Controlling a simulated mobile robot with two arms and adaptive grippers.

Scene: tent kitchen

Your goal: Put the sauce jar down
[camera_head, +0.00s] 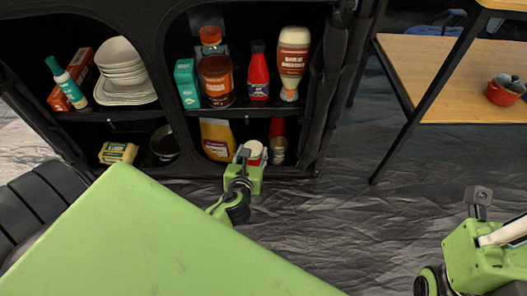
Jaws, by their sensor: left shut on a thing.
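My left gripper (243,157) is at the lower right compartment of the black cabinet (180,113). It is shut on a small jar with a pale lid and some red (256,150), which I take as the sauce jar. The gripper partly hides the jar, and I cannot tell whether its base touches the shelf. A yellow-and-purple package (217,139) stands to its left. A small can (278,150) with a red item behind it is close on its right. Part of my right arm shows at the lower right, but its jaws are not visible.
The upper right shelf holds a red-brown jar (216,82), a teal box (187,83), a red bottle (259,72) and a white-brown bottle (292,62). White bowls (120,55) are upper left. A wooden table (425,70) with a red pot (504,91) stands right.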

